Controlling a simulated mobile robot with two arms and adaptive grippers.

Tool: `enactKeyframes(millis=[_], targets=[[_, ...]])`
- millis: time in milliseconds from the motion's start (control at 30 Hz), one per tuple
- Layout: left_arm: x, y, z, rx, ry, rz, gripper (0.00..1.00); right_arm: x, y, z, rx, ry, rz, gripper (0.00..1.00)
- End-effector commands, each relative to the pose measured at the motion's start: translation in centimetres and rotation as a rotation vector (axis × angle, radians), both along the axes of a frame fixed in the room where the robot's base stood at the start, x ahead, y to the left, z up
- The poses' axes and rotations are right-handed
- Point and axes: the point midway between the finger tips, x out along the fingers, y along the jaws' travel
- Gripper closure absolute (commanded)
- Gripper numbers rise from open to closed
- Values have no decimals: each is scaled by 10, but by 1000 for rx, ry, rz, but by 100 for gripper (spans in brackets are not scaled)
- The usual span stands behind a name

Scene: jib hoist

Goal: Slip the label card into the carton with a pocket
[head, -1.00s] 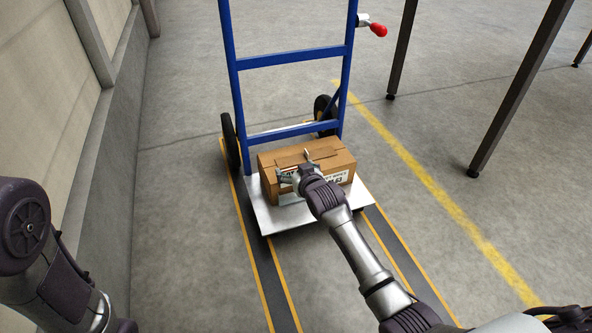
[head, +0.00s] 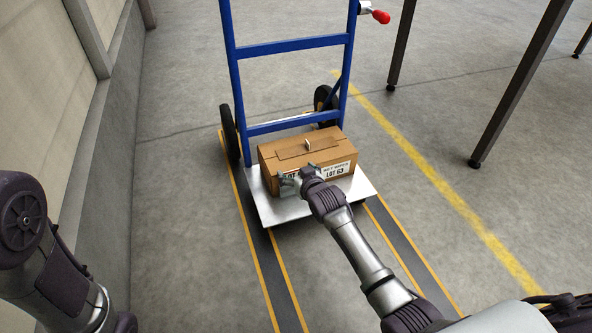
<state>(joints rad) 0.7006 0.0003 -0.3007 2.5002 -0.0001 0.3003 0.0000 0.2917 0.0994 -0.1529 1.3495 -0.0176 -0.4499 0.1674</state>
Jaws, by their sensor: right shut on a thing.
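The brown carton (head: 272,161) sits on the metal toe plate of a blue hand truck, with a small pale tab (head: 308,146) upright on its top. A white printed label reading LOT 63 (head: 336,173) shows on the right of its front face. My right gripper (head: 296,180) is at the carton's front face, shut on what looks like the label card (head: 289,176). A white piece with dark print shows there, partly hidden by the fingers. I cannot tell how far the card is in a pocket. My left gripper is out of view; only the left arm shows.
The blue hand truck (head: 292,46) stands behind the carton, wheels either side, with a red-tipped lever (head: 380,17) at upper right. A wall (head: 104,150) runs along the left. Dark table legs (head: 516,88) stand at right. The floor between is clear.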

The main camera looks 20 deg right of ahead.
Motion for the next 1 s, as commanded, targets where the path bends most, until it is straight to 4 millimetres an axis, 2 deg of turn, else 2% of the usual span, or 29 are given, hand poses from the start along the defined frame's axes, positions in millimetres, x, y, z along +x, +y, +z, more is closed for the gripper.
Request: enactKeyframes(millis=[200, 233, 300, 667, 767, 1000], targets=[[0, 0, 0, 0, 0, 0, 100, 0, 0, 0, 0, 0, 0, 23], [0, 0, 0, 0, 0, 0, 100, 0, 0, 0, 0, 0, 0, 8], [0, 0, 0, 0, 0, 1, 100, 0, 0, 0, 0, 0, 0, 0], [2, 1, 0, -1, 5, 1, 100, 0, 0, 3, 0, -1, 0, 0], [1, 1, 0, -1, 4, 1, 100, 1, 0, 13, 0, -3, 0, 0], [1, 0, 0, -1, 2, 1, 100, 1, 0, 60, -1, -5, 0, 0]])
